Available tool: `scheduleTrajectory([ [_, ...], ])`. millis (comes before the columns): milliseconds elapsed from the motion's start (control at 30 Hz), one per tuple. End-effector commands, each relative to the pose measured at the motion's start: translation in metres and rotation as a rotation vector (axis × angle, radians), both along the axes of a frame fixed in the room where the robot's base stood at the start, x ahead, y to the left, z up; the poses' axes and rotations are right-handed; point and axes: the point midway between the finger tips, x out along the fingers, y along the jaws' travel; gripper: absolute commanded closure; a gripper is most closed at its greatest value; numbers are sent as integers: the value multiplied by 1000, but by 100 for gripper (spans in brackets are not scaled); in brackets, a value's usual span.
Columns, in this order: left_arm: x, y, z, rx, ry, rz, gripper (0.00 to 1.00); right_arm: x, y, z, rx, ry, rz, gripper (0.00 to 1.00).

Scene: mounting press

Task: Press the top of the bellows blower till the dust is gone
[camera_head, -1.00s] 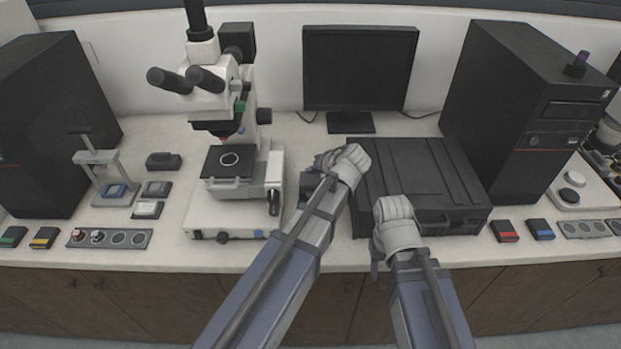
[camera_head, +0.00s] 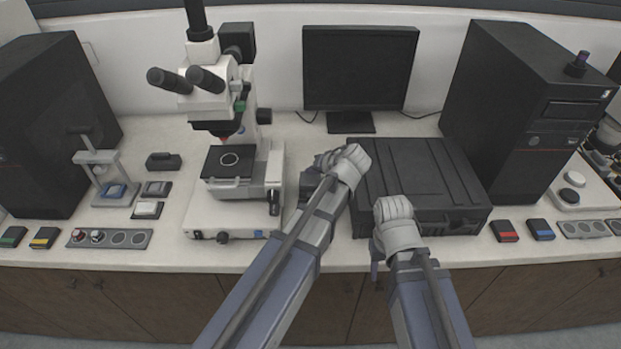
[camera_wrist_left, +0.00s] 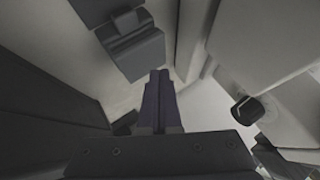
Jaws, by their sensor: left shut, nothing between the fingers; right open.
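No bellows blower can be told for sure in the head view. In the left wrist view a grey block (camera_wrist_left: 137,55) with a smaller block on one side lies beyond my fingertips; I cannot tell whether it is the blower. My left gripper (camera_wrist_left: 160,76) is shut and empty, its two dark purple fingers together, apart from that block in the picture. In the head view the left wrist hides its fingers, between the microscope and the black case. My right gripper (camera_head: 375,262) is open at the bench's front edge, partly hidden by its wrist. No dust can be made out.
The white microscope (camera_head: 213,207) stands close left of my left arm. The black case (camera_head: 413,170) lies close right. A monitor (camera_head: 359,70) stands behind. A dark lump (camera_head: 163,160) and a small press (camera_head: 97,163) stand further left. A black tower (camera_head: 520,100) stands right.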

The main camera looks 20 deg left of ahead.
Motion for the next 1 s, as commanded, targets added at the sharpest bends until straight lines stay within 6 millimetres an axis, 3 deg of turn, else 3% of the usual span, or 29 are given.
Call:
scheduleTrajectory([
  [1000,0,0,-10,0,0,0,100,0,0,-10,0,0,0,50],
])
